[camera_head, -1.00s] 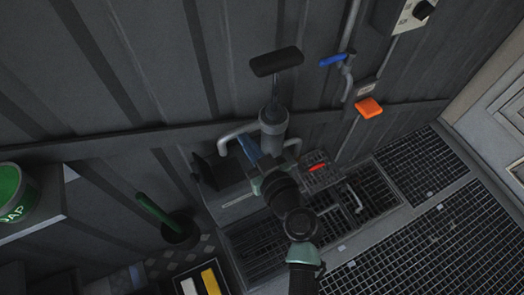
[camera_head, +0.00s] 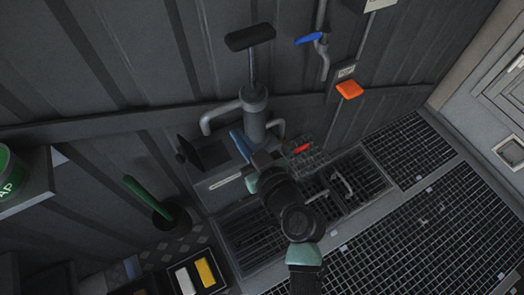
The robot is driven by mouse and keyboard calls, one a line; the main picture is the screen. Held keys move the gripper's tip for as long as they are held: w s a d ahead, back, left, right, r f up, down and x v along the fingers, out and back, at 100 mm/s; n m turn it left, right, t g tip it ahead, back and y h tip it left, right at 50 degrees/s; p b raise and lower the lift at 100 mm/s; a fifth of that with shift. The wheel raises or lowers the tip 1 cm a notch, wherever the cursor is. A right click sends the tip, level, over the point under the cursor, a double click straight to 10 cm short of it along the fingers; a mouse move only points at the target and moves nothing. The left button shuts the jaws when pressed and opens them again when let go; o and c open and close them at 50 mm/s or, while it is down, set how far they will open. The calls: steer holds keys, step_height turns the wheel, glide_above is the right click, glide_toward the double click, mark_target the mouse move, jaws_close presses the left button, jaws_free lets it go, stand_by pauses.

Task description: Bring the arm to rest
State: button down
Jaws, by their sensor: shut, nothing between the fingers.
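My arm reaches up from the bottom middle of the head view, with dark links and pale green joint bands. My gripper (camera_head: 256,159) is at its far end, in front of the base of a grey hand pump (camera_head: 254,110). My wrist hides much of it, and the fingertips are hard to make out. It is shut, and I see nothing held. A blue piece beside it appears to move with the arm. I cannot tell whether the gripper touches anything behind it.
A blue-handled valve (camera_head: 309,39) and an orange box (camera_head: 349,89) are on the wall. A floor grating (camera_head: 425,235) lies at right. A green-handled brush (camera_head: 148,197), a tray of white and yellow blocks (camera_head: 218,265) and a shelf with a green tub (camera_head: 8,172) are at left.

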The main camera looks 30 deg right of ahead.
steer(key=b+v, duration=0.1)
steer(key=v, duration=0.5)
steer(key=shift+s+a, duration=0.2)
steer(key=shift+a, duration=0.1)
steer(key=w+a+r+n+t+p, duration=0.1)
steer(key=w+a+r+t+p, duration=0.15)
steer(key=r, duration=0.85)
steer(key=w+a+r+t+p, duration=0.1)
steer(key=w+r, duration=0.3)
steer(key=r, duration=0.7)
steer(key=w+a+r+n+t+p, duration=0.1)
steer(key=w+a+r, duration=0.15)
steer(key=r, duration=0.75)
steer(key=s+a+r+m+t+p, duration=0.1)
steer(key=s+a+r+t, duration=0.2)
steer(key=r, duration=1)
steer(key=s+a+r+m+t+h+p, duration=0.1)
steer(key=s+a+r+t+p, duration=0.1)
steer(key=r, duration=1.2)
steer(key=s+a+t, duration=0.1)
steer(key=s+t, duration=0.1)
steer(key=s, duration=0.1)
steer(key=shift+s+r+m, duration=0.25)
steer(key=shift+m, duration=0.15)
